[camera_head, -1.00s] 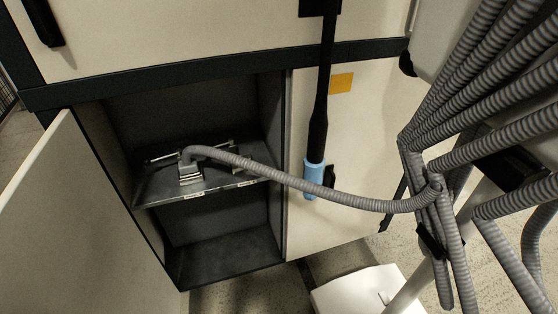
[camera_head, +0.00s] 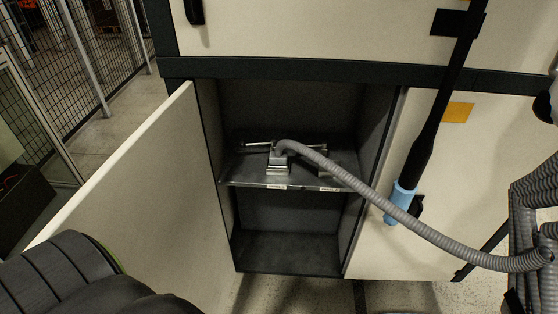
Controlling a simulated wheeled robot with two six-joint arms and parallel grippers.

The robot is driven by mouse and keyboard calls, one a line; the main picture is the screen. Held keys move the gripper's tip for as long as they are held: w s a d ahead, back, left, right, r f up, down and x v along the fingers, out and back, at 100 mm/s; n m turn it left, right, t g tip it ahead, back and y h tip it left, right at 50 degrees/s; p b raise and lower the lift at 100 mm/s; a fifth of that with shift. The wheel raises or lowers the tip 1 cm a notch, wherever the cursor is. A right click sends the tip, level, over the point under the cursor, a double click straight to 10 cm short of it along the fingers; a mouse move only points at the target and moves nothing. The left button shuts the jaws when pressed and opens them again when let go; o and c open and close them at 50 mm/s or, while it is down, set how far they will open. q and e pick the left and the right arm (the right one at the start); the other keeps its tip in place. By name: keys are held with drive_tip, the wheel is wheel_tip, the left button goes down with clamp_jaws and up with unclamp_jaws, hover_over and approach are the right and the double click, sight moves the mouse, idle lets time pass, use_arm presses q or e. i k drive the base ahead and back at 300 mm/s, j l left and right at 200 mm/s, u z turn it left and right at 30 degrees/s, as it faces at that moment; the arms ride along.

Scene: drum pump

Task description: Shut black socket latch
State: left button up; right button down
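A grey connector plug (camera_head: 278,162) sits on the upper shelf inside the open cabinet, with a ribbed grey hose (camera_head: 385,208) running from its top down to the right. Thin metal latch levers (camera_head: 257,144) show behind and beside the plug. A second, smaller socket-like part (camera_head: 323,166) stands to its right, partly behind the hose. The latches are too small and dark for me to tell which is black or whether either is shut. Neither of my grippers is in view, and nothing is seen touching the plug or latches.
The cabinet door (camera_head: 135,200) stands open on the left. A black pole with a blue sleeve (camera_head: 400,199) hangs before the closed right panel (camera_head: 385,250). Bundled grey hoses (camera_head: 535,225) crowd the right edge. The lower compartment (camera_head: 290,250) is empty. A mesh fence (camera_head: 105,45) stands at far left.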

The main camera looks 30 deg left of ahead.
sight(242, 144)
drive_tip(key=u, duration=1.25)
